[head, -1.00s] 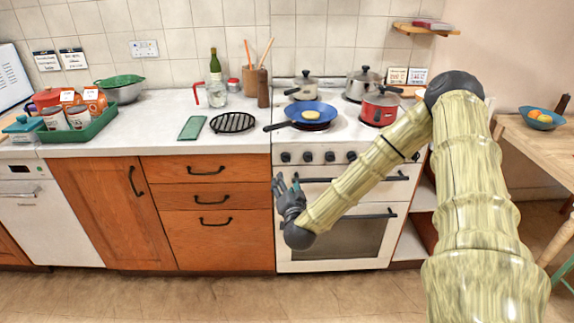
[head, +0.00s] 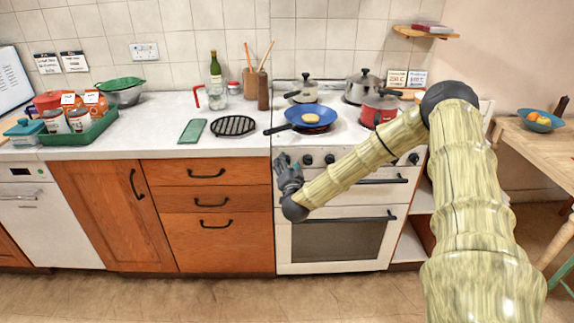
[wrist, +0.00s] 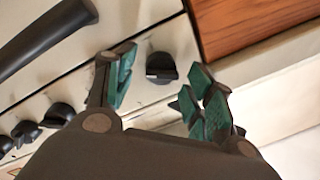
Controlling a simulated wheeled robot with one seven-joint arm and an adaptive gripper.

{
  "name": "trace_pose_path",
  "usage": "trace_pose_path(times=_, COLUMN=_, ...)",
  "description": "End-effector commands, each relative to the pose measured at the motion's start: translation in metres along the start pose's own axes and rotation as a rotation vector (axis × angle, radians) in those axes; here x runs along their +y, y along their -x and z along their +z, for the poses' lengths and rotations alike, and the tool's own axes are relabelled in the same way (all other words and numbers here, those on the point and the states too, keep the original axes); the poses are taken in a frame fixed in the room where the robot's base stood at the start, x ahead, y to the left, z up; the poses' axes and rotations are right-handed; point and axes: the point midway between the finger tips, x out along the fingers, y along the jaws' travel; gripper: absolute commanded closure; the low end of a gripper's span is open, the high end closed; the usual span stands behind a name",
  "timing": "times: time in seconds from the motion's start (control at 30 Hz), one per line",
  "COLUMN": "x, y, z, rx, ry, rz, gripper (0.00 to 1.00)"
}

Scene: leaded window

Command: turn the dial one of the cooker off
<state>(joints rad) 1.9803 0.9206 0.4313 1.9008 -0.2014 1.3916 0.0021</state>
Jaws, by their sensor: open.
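The white cooker (head: 300,245) has a row of dark dials along its front panel. In the head view my gripper (head: 285,163) is in front of the left end of this row and hides the leftmost dial there. In the wrist view that dial (wrist: 161,66) shows beyond and between the green-padded fingers of my open gripper (wrist: 163,80). It has a pale mark on its lower edge. I see no finger closed on it, and I cannot tell its exact distance. Other dials (head: 307,159) show to its right in the head view.
The oven handle (head: 350,219) and an upper handle (head: 385,181) stick out below the dials. A blue pan (head: 310,112) with food and a red pot (head: 376,112) stand on the hob. Wooden drawers (head: 207,173) adjoin the cooker on the left. The floor in front is clear.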

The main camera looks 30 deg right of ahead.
Motion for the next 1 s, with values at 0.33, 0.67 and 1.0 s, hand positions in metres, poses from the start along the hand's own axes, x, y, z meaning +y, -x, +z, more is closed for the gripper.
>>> trace_pose_path(times=0.33, x=0.0005, y=-0.0067, z=0.0004, rx=-0.001, ry=0.0, rz=0.001, gripper=0.46)
trace_pose_path(times=0.67, x=0.0007, y=-0.0065, z=0.0003, rx=-0.001, ry=0.001, rz=0.001, gripper=0.92)
trace_pose_path(times=1.0, x=-0.0001, y=-0.0065, z=-0.0007, rx=-0.003, ry=0.039, rz=0.002, gripper=0.92)
